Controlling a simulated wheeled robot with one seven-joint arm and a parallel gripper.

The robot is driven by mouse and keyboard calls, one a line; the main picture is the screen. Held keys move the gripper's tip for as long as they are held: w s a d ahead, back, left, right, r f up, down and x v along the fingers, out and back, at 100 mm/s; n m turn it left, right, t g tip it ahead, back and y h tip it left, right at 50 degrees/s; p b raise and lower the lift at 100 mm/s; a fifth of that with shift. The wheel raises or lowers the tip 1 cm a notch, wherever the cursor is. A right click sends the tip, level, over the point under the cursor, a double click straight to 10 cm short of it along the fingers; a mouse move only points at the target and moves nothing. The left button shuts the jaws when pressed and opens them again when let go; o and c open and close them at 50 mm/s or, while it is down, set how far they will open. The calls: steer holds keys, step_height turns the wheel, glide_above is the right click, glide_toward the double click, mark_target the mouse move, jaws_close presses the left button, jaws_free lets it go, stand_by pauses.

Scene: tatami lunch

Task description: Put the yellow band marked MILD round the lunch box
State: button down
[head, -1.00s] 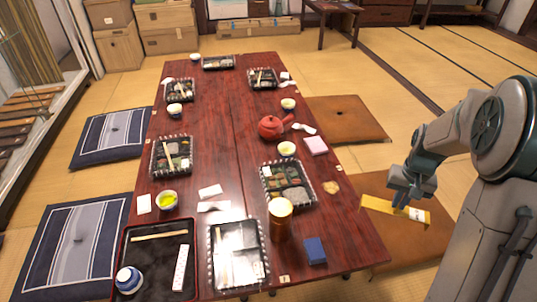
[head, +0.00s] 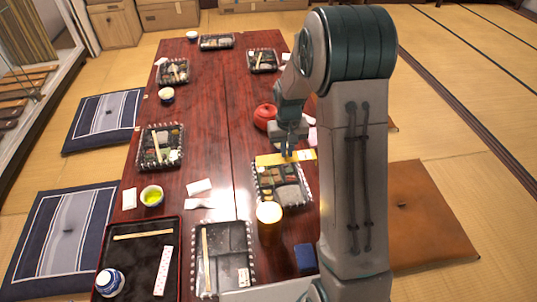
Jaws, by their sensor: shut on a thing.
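My gripper (head: 290,152) is shut on a yellow band (head: 268,160), a strip with a pale label at its right end; lettering is too small to read. The band is held crosswise near the far edge of a lunch box (head: 283,193) on the right side of the table. This box is black with a patterned rim and shows food under its top. I cannot tell whether the band touches it. Several similar lunch boxes stand on the table, including a nearer one (head: 224,262) with chopsticks.
A tall brown cup (head: 268,225) stands just in front of that lunch box, with a small blue box (head: 306,257) to its right. A red teapot (head: 265,117) is close beyond my gripper. The middle of the red wooden table (head: 215,130) is mostly clear.

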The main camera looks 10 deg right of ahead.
steer(key=f+b, duration=0.1)
steer(key=f, duration=0.2)
steer(key=w+f+b, duration=0.1)
steer(key=f, duration=0.3)
steer(key=a+f+b, duration=0.1)
steer(key=f, duration=0.2)
steer(key=shift+w+f+b, duration=0.35)
steer(key=shift+w+b, duration=0.05)
steer(key=shift+f+b, duration=0.6)
steer(key=shift+f, duration=0.65)
steer(key=shift+f+b, duration=0.3)
steer(key=shift+f, duration=0.5)
stand_by(0.6)
steer(key=c, duration=0.9)
jaws_free()
steer(key=shift+r, duration=0.1)
